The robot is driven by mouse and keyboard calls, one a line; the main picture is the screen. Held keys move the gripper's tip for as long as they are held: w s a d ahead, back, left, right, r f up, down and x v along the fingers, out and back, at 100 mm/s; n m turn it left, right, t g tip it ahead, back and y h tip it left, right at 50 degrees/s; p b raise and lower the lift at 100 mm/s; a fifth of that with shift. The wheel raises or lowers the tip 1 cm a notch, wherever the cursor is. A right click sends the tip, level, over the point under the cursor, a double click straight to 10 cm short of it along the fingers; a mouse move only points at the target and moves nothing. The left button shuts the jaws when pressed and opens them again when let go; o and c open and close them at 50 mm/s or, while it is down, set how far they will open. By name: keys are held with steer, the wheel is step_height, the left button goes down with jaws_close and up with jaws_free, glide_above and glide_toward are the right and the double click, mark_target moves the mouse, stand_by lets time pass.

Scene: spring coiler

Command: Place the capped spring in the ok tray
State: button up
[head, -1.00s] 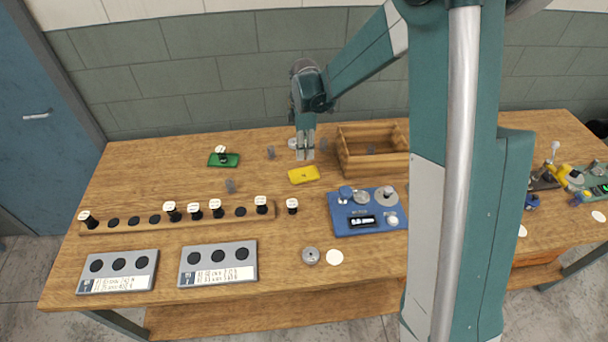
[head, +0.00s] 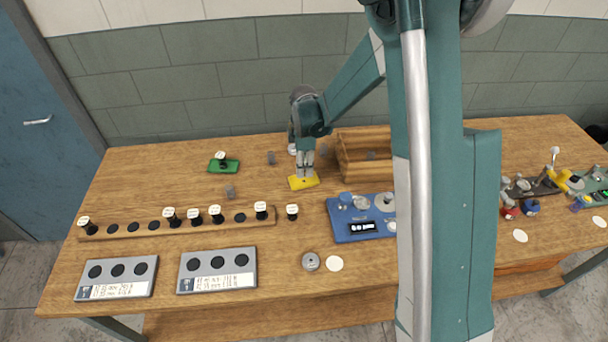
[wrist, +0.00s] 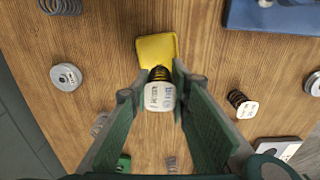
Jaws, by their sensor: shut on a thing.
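My gripper (wrist: 160,90) is shut on a capped spring (wrist: 159,96), a dark coil with a white printed cap. In the wrist view the spring overlaps the near edge of a yellow tray (wrist: 156,45). In the head view my gripper (head: 304,177) is at the yellow tray (head: 303,184), and its fingers hide the spring. I cannot tell whether the spring touches the tray. A small green tray (head: 231,166) stands behind and to the left with a white-capped piece on it. I can read no ok label on either tray.
A wooden crate (head: 345,175) stands right of the yellow tray. A blue fixture (head: 345,230) lies in front of the crate. A wooden rack (head: 130,235) with several capped springs runs left. Grey trays (head: 217,270) lie at the front. A lone capped spring (head: 292,212) stands nearby.

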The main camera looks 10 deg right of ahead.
steer(key=shift+f, duration=1.85)
steer(key=shift+f, duration=0.15)
steer(key=o, duration=0.8)
steer(key=shift+r, duration=6.15)
steer(key=shift+s, duration=0.1)
